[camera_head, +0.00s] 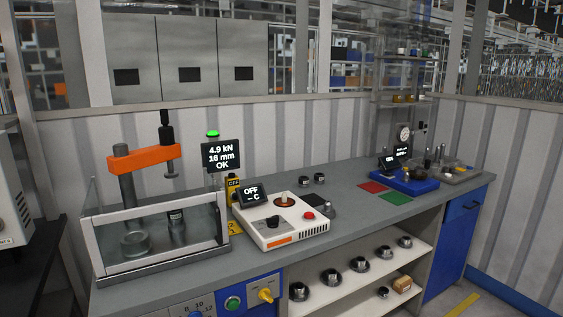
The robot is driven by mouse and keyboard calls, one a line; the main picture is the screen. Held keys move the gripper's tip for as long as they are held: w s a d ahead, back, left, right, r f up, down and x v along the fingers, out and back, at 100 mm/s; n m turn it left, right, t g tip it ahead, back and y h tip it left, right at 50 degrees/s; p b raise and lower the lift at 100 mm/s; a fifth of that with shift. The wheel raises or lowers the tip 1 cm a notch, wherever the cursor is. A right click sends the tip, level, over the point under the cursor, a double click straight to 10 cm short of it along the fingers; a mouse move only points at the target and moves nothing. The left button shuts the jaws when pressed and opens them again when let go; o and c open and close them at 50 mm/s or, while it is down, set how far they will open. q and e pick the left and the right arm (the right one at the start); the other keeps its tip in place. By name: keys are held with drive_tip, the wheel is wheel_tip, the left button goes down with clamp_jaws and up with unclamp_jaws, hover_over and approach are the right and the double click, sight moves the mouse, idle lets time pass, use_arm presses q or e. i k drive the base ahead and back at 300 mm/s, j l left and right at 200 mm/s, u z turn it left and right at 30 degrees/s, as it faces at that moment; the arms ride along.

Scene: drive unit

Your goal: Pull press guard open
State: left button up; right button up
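The press stands at the left end of the grey workbench, with an orange arm (144,158) on a dark column above its base. The press guard (160,231), a clear panel in a pale metal frame, stands upright across the front of the base. Behind it are a round metal piece (135,243) and a dark cylinder (177,226). I cannot tell for sure whether the guard is fully shut, and no separate handle is clear. Neither of my grippers is in view.
A display (222,155) reads 4.9 kN, 16 mm, OK, under a green light. A white heater unit (281,222) stands right of the guard. Red (372,187) and green mats lie farther along the workbench (335,200). Below are a green button (232,303) and yellow knob.

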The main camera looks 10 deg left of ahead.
sight(88, 224)
drive_tip(key=i+l+u, duration=0.15)
drive_tip(key=l+u, duration=0.15)
drive_tip(key=u, duration=0.15)
drive_tip(key=l+u, duration=0.45)
drive_tip(key=i+l+u, duration=0.1)
drive_tip(key=l+u, duration=0.2)
drive_tip(key=u, duration=0.2)
